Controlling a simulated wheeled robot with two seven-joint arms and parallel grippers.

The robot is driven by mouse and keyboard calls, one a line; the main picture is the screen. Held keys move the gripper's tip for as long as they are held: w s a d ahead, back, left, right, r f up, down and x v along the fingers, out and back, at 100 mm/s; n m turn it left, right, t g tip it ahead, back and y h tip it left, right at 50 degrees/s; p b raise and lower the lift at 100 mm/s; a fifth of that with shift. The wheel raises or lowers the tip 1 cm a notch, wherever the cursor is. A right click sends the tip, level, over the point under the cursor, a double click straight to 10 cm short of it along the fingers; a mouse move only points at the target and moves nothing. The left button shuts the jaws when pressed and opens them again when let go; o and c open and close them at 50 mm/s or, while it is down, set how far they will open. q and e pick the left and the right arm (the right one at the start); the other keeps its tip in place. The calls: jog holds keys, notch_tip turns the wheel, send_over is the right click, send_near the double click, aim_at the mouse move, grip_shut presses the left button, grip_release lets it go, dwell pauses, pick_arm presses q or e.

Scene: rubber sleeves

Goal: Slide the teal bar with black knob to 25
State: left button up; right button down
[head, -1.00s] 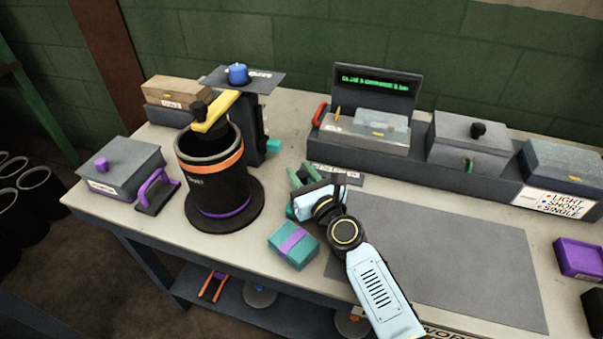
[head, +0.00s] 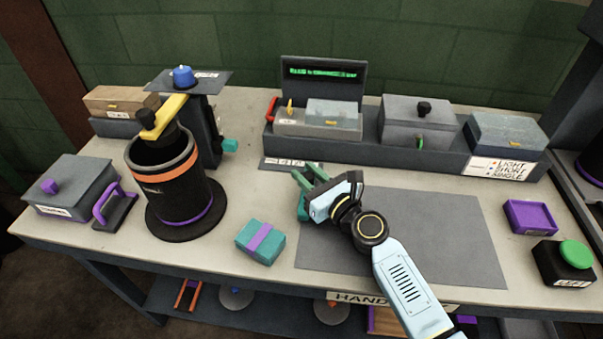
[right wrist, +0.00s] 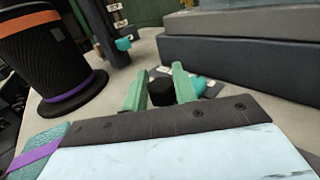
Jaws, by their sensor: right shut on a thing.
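My right gripper (head: 309,178) is over the worktable at the left edge of the grey mat, with its pale green fingers pointing down and away. In the right wrist view its fingers (right wrist: 160,88) are on either side of a black knob (right wrist: 161,90) and shut on it. A teal piece, seemingly the teal bar (right wrist: 199,86), shows just right of the fingers there. In the head view a bit of teal (head: 302,209) shows under the gripper, and the knob is hidden. A white label strip (head: 290,164) lies just behind; its numbers are too small to read. My left gripper is out of view.
A teal box with purple band (head: 261,242) lies left of the gripper. A black canister with orange band (head: 168,185) stands further left. A dark rack (head: 385,155) with boxes runs along the back. The grey mat (head: 430,240) is clear to the right.

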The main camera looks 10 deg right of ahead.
jog(key=c, duration=1.5)
grip_release()
jog(key=shift+d+f, duration=0.1)
jog(key=shift+d, duration=0.15)
jog(key=o, duration=0.4)
jog(key=shift+s+d, duration=0.1)
jog(key=shift+c, duration=0.2)
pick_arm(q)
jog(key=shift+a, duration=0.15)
pick_arm(e)
jog(key=shift+s, duration=0.2)
jog(key=v, duration=1.2)
jog(key=shift+s+d, duration=0.1)
jog(key=shift+s, duration=0.3)
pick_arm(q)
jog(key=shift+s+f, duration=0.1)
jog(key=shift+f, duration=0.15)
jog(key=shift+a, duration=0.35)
